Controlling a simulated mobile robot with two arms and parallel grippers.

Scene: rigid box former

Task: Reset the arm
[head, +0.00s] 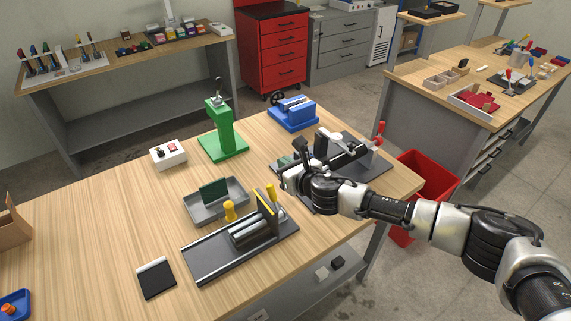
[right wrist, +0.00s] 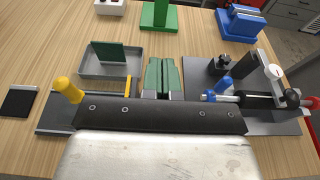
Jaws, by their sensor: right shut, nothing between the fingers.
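My right arm reaches in from the lower right of the head view. Its gripper (head: 287,162) is above the table, between the black fixture with yellow handles (head: 240,247) and the grey-plate fixture with a red-handled clamp (head: 345,160). In the right wrist view, the green-padded fingers (right wrist: 163,73) are together and hold nothing. The hand and forearm cover part of the clamp fixture in the head view. My left gripper is not in view.
A grey tray (head: 203,211) holds an upright green plate. A green press (head: 222,140), a blue device (head: 293,115) and a white button box (head: 168,154) stand behind. A dark pad (head: 156,280) lies at front left. A red bin (head: 403,231) stands right of the wooden table (head: 95,220).

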